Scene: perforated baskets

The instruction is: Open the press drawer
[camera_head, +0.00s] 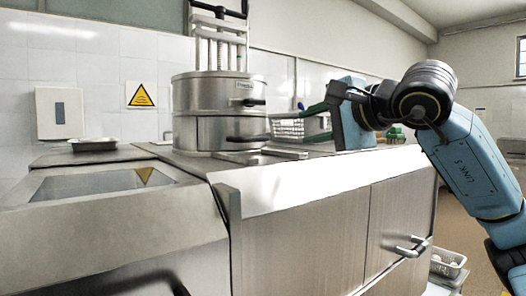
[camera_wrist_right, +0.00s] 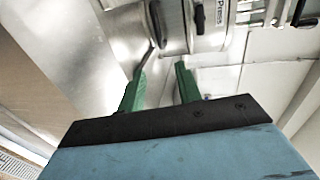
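The press (camera_head: 217,100) is a steel cylinder on the counter, with an upper ring and a lower section (camera_head: 206,134). Each has a dark handle: the upper handle (camera_head: 252,102) and the lower handle (camera_head: 246,139). The lower section sits under the ring with no clear gap. My right gripper (camera_head: 287,123) has its green fingers to the right of the press, pointing at it. In the right wrist view the gripper (camera_wrist_right: 160,70) is open and empty, with the press (camera_wrist_right: 172,28) ahead. The left finger overlaps the lower handle's end; contact is unclear. My left gripper is out of view.
A wire basket (camera_head: 300,126) stands behind the right fingers. A flat steel plate (camera_head: 262,157) lies in front of the press. A sunken basin (camera_head: 98,181) and a small tray (camera_head: 93,145) are at the left. Cabinet handles (camera_head: 411,246) jut from the counter front.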

